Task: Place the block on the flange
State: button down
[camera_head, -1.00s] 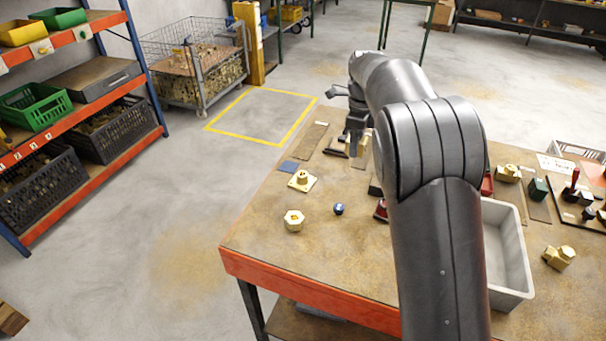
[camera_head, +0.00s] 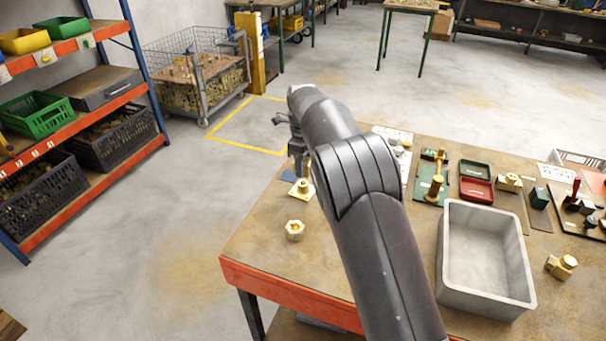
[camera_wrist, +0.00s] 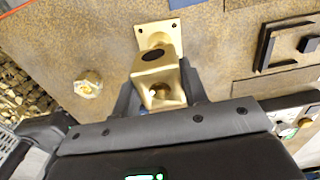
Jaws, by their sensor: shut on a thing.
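The brass block (camera_wrist: 160,72), with a dark round hole in one face, is between the fingers of my gripper (camera_wrist: 158,88) in the wrist view. My gripper is shut on it. The flange (camera_wrist: 145,30), a square brass plate with corner holes and a raised round boss, lies on the bench just beyond the block, which partly covers it in that view. In the head view my gripper (camera_head: 298,164) hangs close above the flange (camera_head: 303,194). The block cannot be made out there, and I cannot tell whether it touches the flange.
A hexagonal brass fitting (camera_head: 294,230) stands on the bench (camera_head: 270,262) in front of the flange. A blue pad (camera_head: 287,177) lies beside the flange. A grey bin (camera_head: 446,285), small trays and fixtures occupy the right side. The front left of the bench is clear.

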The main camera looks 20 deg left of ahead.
jog(key=shift+f, duration=1.85)
jog(key=shift+f, duration=0.15)
jog(key=c, duration=0.8)
grip_release()
jog(key=shift+c, duration=0.2)
notch_tip(320, 180, up, 12)
